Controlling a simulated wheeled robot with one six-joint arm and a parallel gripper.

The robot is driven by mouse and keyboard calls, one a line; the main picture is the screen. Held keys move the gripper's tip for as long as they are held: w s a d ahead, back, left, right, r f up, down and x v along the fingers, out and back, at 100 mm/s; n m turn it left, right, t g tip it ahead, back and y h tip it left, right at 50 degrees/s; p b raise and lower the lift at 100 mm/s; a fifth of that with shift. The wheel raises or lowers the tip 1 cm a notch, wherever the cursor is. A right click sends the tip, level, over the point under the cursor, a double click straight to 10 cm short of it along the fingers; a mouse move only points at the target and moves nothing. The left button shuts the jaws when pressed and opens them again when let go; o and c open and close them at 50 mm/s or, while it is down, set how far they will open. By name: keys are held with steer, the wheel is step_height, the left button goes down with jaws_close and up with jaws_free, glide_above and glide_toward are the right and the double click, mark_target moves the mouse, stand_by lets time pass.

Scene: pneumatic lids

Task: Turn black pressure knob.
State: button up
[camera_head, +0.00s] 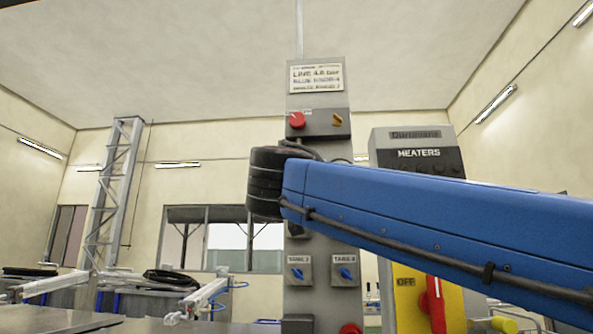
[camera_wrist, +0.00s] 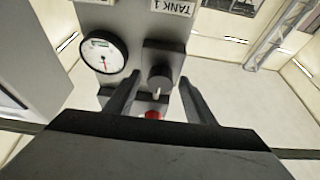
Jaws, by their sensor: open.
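In the wrist view a black knob (camera_wrist: 160,76) with a pale pointer mark sits on a dark square plate, beside an upside-down "TANK 1" label (camera_wrist: 174,5). My gripper (camera_wrist: 158,84) is open, with one finger on each side of the knob in the picture. I cannot tell whether either finger touches it. A round white pressure gauge (camera_wrist: 104,52) with a red needle is left of the knob. In the head view my blue arm hides the middle of the grey control column (camera_head: 316,266), and the black knob and my gripper do not show there.
A red knob (camera_head: 297,120) and a yellow one (camera_head: 337,119) are high on the column. Two blue knobs (camera_head: 297,273) (camera_head: 346,273) are lower down. The grey heaters cabinet (camera_head: 416,140) stands to the right. A red part (camera_wrist: 152,114) shows between my fingers.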

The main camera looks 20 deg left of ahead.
steer(key=c, duration=1.1)
steer(key=shift+o, duration=0.2)
steer(key=shift+n, duration=0.4)
steer(key=shift+d+n+g+y, duration=0.1)
steer(key=shift+n+g+y, duration=0.8)
steer(key=shift+n, duration=1.6)
steer(key=shift+n+g+y, duration=0.7)
steer(key=shift+n+y, duration=0.35)
steer(key=shift+n, duration=1.45)
steer(key=shift+d+n+g+y, duration=0.1)
steer(key=shift+n+g+y, duration=0.8)
steer(key=shift+n, duration=1.6)
